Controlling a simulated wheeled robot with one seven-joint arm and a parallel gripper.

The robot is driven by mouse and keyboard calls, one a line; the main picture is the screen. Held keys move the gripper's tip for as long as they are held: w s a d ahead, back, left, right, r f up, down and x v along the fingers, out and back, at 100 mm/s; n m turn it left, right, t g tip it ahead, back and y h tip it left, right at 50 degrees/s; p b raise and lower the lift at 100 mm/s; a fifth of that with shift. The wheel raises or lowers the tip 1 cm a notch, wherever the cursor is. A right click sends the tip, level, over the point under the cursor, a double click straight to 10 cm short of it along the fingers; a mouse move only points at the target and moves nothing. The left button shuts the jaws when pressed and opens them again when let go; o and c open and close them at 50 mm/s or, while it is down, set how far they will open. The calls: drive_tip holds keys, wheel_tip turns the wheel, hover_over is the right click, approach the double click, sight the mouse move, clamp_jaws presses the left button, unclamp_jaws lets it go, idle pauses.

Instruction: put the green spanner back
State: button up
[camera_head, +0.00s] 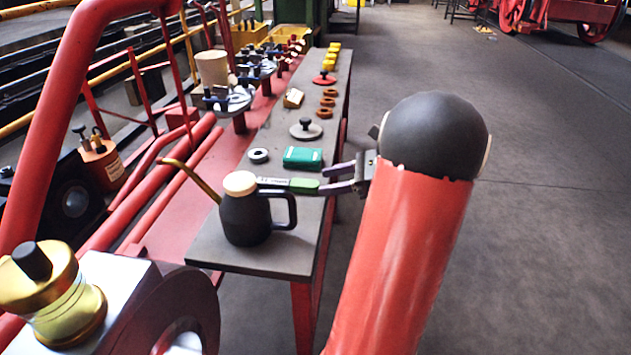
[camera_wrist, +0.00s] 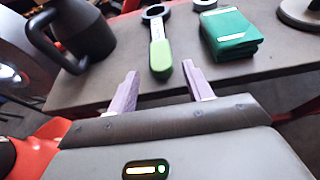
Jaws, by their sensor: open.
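The green spanner (camera_wrist: 161,58) lies on the dark bench top with its green handle end toward my gripper and its dark ring head pointing away. In the head view its green handle (camera_head: 303,185) shows just behind the black oil can. My gripper (camera_wrist: 160,85) is open, with its two purple fingers spread either side of the line of the handle. The handle's near end lies just ahead of the fingertips or between them; I cannot tell whether they touch. In the head view my gripper (camera_head: 338,178) reaches in from the right bench edge.
The black oil can (camera_head: 245,215) stands left of the spanner, close to it. A folded green cloth or box (camera_head: 303,157) lies right behind the spanner. A grey ring (camera_head: 258,155) and a round lidded disc (camera_head: 306,129) sit further back. Open floor (camera_head: 540,200) lies right of the bench.

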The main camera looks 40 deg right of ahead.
drive_tip(key=v, duration=0.7)
drive_tip(key=shift+r+p, duration=0.15)
drive_tip(key=shift+p, duration=0.2)
drive_tip(key=shift+d, duration=0.1)
